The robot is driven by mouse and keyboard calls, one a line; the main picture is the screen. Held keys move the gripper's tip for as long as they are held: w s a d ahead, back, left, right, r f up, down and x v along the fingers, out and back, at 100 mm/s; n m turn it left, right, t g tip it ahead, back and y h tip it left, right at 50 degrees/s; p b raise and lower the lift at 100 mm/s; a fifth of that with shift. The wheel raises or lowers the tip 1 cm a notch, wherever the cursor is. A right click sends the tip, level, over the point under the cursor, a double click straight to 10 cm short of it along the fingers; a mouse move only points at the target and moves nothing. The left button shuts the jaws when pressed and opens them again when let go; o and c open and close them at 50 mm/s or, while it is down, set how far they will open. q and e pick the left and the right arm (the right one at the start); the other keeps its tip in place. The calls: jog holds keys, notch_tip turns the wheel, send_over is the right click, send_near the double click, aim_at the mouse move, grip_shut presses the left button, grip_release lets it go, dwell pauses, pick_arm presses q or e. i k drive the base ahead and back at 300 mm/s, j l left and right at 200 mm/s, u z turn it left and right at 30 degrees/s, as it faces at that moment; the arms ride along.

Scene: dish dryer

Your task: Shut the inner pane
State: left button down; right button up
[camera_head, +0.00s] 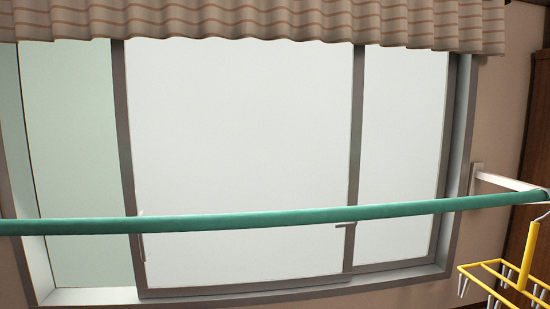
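The window's inner pane (240,120) is a large white sheet in a grey frame, standing in the middle of the window. Its left frame edge (122,130) stands apart from the window's left side, leaving a pale green open-looking strip (80,150) there. A small white handle (142,235) is on the pane's lower left edge, partly hidden by the green rod. A dark latch (346,225) is on the upright at its right. Another pane (400,130) shows at the right. Neither of my grippers is in view.
A green horizontal rod (270,219) crosses in front of the window, on a white bracket (500,181) at the right. A yellow wire rack (505,277) hangs at the lower right. A striped valance (250,18) covers the window's top.

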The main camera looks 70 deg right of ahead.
aim_at(212, 125)
jog(key=j+z, duration=0.1)
jog(key=z, duration=2.1)
